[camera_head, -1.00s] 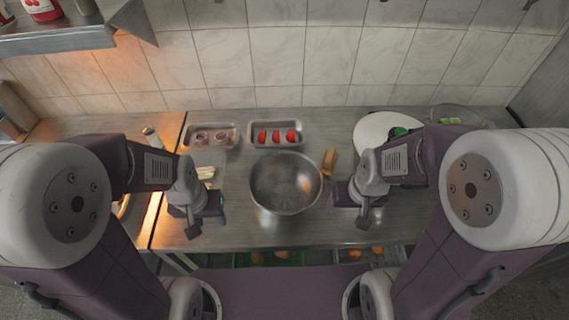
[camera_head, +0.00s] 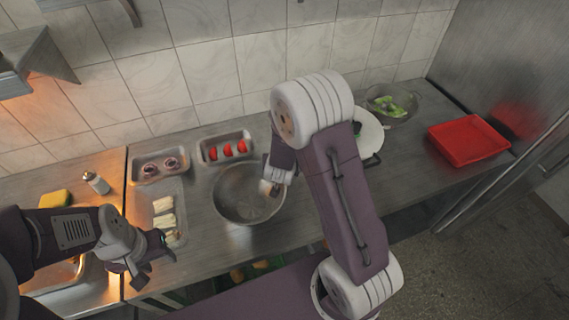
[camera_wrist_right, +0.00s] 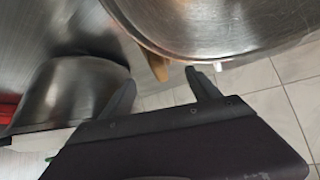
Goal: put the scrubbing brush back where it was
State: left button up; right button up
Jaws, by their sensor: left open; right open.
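A small tan, wooden-looking piece, likely the scrubbing brush (camera_wrist_right: 157,66), shows beside the metal bowl's rim in the right wrist view, mostly hidden. A pale-tan patch also shows at the bowl's right edge in the head view (camera_head: 266,187). The metal bowl (camera_head: 233,203) stands on the counter; it also fills the upper right of the wrist view (camera_wrist_right: 225,25). My right gripper (camera_wrist_right: 163,90) is open, its fingers near the bowl rim, with the tan piece seen between them. My left gripper (camera_head: 156,263) is open and empty near the counter's front, left of the bowl.
Behind the bowl are a tray of red items (camera_head: 204,149) and a tray of onions (camera_head: 140,170). A tray with pale pieces (camera_head: 181,203) lies left of it. To the right are a white plate (camera_head: 369,130), a glass bowl (camera_head: 413,112) and a red tray (camera_head: 470,140).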

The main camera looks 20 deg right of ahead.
jog(key=x, duration=0.3)
jog(key=shift+w+d+f, duration=0.1)
jog(key=shift+d+f, duration=0.05)
jog(key=shift+f, duration=0.05)
jog(key=shift+w+f, duration=0.1)
jog(key=shift+w, duration=0.05)
jog(key=p+x, duration=0.1)
jog(key=x, duration=0.3)
jog(key=shift+w+d, duration=0.1)
jog(key=shift+w, duration=0.15)
jog(key=shift+w+d+f, duration=0.1)
jog(key=shift+w+f, duration=0.15)
jog(key=shift+f, duration=0.05)
jog(key=shift+s+r, duration=0.1)
jog(key=c, duration=0.9)
grip_shut()
notch_tip(320, 180, up, 10)
jog(key=shift+r+p, duration=0.1)
jog(key=shift+p, duration=0.7)
